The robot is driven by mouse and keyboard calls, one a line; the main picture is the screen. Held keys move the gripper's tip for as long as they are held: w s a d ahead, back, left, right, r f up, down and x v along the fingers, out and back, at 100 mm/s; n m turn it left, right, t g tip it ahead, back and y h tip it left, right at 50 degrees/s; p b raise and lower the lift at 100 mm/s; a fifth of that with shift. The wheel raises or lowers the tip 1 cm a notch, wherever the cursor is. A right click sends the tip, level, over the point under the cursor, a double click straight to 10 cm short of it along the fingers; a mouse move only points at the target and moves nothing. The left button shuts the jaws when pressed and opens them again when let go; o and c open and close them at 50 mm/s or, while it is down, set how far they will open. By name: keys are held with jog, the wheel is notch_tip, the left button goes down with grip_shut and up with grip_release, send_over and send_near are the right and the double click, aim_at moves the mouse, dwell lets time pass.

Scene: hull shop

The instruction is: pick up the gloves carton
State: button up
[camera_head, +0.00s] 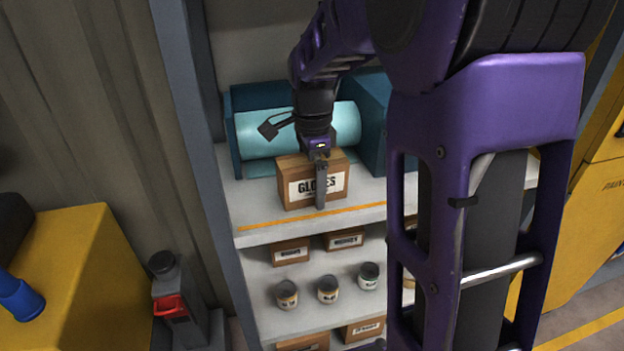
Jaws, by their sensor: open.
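The gloves carton (296,197) is a brown box with a white label reading GLOVES. It stands upright on the upper shelf (262,221), near the front edge with the orange stripe. My gripper (321,190) is open and points down at the carton. One dark finger covers part of the label and hangs in front of the carton's face. The other finger is hidden, and I cannot tell whether the gripper touches the carton.
A light teal roll (268,140) in a dark blue holder lies behind the carton. The lower shelf (262,292) holds several small cartons and cans (328,289). A grey upright post (190,110) borders the shelves on the left. A yellow cabinet (75,270) stands at lower left.

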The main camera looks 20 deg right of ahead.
jog(key=c, duration=1.6)
